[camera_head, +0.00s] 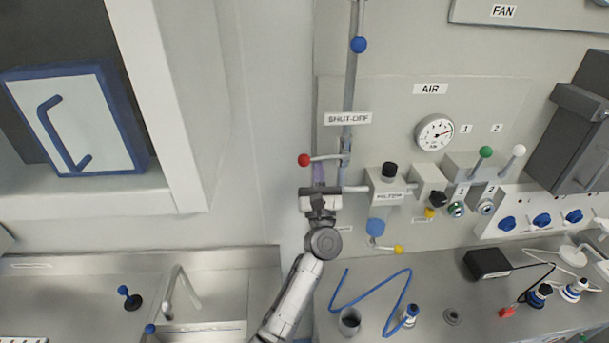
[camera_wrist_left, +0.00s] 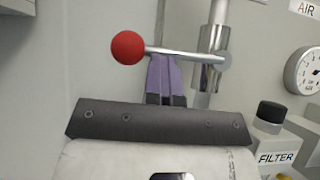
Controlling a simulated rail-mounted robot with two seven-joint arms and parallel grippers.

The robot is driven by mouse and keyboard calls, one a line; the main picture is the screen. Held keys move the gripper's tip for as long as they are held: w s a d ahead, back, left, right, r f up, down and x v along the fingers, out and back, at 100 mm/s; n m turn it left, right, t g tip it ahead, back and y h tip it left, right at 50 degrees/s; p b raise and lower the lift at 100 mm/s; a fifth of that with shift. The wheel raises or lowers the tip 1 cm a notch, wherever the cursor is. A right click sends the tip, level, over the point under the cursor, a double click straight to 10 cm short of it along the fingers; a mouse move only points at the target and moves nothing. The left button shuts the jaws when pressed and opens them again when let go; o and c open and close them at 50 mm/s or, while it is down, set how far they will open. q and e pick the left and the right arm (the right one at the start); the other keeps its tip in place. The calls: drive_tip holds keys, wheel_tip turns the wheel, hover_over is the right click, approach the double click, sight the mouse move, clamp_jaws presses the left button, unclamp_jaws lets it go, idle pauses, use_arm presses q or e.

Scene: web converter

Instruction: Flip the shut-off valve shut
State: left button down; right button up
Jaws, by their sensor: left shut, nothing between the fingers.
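The shut-off valve has a metal lever with a red ball (camera_head: 304,160) at its left end, below the SHUT-OFF label (camera_head: 348,119). The lever lies nearly level, running left from the vertical pipe. In the left wrist view the red ball (camera_wrist_left: 128,48) and the lever (camera_wrist_left: 185,54) show close up. My left gripper (camera_head: 319,174) is just below the lever, pointing up at it. Its purple fingers (camera_wrist_left: 165,78) are shut and empty, with their tips at or just under the lever; I cannot tell whether they touch. My right gripper is not in view.
The filter block (camera_head: 386,186) sits right of the pipe, with a gauge (camera_head: 434,132) above and switches further right. The wall left of the red ball is clear.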

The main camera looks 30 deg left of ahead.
use_arm(q)
drive_tip(key=shift+s+a+r, duration=0.1)
drive_tip(key=shift+r, duration=0.35)
drive_tip(key=s+d+f+b, duration=0.2)
drive_tip(key=s+f+b, duration=0.1)
drive_tip(key=f+b, duration=0.1)
drive_tip(key=s+d+f+b, duration=0.3)
drive_tip(key=f+b, duration=0.1)
drive_tip(key=f, duration=0.3)
drive_tip(key=shift+s, duration=0.15)
drive_tip(key=shift+f, duration=0.1)
